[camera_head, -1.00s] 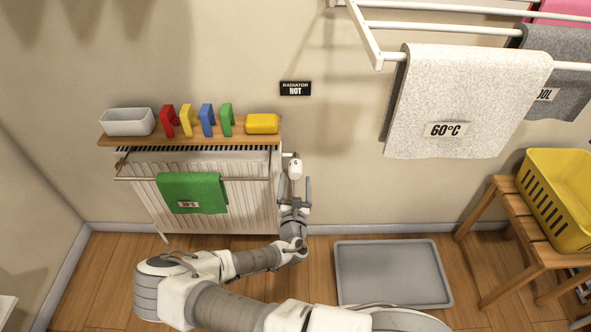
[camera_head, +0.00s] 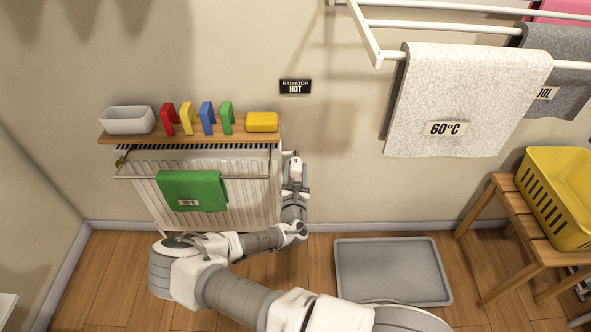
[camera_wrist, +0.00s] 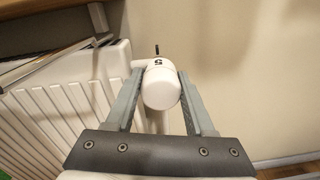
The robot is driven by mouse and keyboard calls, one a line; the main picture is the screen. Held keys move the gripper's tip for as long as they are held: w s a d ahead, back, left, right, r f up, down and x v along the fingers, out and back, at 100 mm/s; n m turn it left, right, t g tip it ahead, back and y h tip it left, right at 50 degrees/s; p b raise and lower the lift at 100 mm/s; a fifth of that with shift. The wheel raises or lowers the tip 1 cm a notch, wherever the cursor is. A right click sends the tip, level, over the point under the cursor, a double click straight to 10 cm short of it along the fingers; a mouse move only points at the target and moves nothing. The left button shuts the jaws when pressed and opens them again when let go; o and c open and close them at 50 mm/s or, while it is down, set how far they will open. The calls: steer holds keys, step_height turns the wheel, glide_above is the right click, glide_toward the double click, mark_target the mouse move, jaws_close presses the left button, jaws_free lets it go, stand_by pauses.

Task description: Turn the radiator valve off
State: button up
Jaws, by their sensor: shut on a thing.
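The white radiator valve knob (camera_wrist: 161,88) sits between the two fingers of my gripper (camera_wrist: 161,92) in the wrist view. A dark "5" and a small black pointer mark show near its top. My gripper is shut on the knob. In the head view, my gripper (camera_head: 295,172) reaches the valve at the right end of the white radiator (camera_head: 245,200), and the knob is mostly hidden there. The radiator also shows at the left of the wrist view (camera_wrist: 50,115). A black sign (camera_head: 295,87) on the wall reads "RADIATOR HOT".
A green towel (camera_head: 192,190) hangs on the front rail. A grey tray (camera_head: 390,272) lies on the floor at right. The wall beside the valve is clear.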

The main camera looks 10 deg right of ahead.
jaws_close()
